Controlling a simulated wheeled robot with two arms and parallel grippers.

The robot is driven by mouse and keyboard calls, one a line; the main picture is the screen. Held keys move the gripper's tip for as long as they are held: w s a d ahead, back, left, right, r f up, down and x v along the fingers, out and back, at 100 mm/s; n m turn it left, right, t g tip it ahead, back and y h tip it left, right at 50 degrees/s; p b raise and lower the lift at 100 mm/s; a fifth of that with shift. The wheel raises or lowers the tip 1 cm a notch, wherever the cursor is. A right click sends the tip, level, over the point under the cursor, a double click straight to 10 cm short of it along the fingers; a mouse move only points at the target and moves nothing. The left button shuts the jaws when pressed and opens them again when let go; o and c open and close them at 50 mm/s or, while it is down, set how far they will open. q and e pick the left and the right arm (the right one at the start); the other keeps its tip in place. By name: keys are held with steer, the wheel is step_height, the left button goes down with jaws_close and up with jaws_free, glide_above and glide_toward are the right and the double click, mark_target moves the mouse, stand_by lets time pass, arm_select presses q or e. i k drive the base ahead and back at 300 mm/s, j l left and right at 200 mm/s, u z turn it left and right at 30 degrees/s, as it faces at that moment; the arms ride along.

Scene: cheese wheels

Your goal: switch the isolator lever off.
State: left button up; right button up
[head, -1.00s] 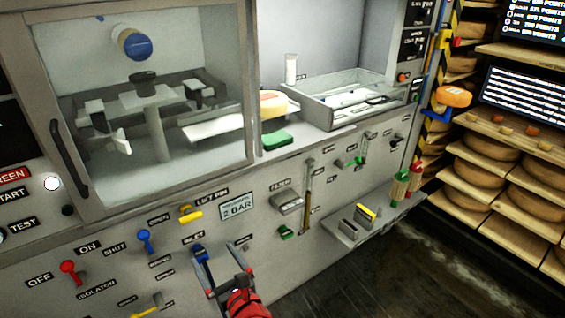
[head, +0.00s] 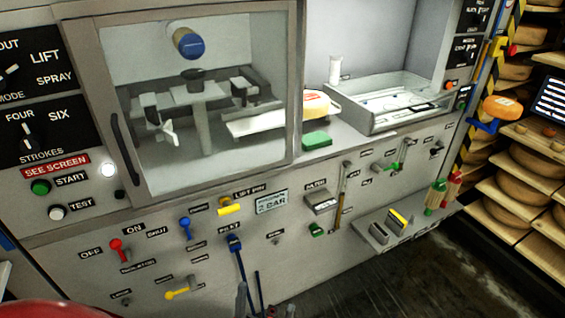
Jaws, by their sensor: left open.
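The isolator lever (head: 116,246) has a red knob on a short stem and stands out from the lower left of the grey machine front in the head view. Its knob sits between an OFF label (head: 91,253) on its left and an ON label (head: 135,230) on its upper right. The ISOLATOR label (head: 138,267) is below it. My left gripper (head: 249,288) is at the bottom edge, right of and below the lever and well apart from it. It is open and partly cut off, with nothing seen between its fingers. My right gripper is not in view.
A blue lever (head: 185,228), a yellow lever (head: 178,294) and a yellow lift-pin handle (head: 230,209) stick out near the isolator. Another blue-topped lever (head: 235,243) stands just above my gripper. A glass-doored cabinet (head: 112,100) is above. A shelf (head: 430,220) juts out at right.

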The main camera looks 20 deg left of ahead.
mark_target(115, 244)
steer(key=u, duration=1.95)
steer(key=i+j+u, duration=0.1)
steer(key=j+u, duration=0.15)
steer(key=j, duration=0.15)
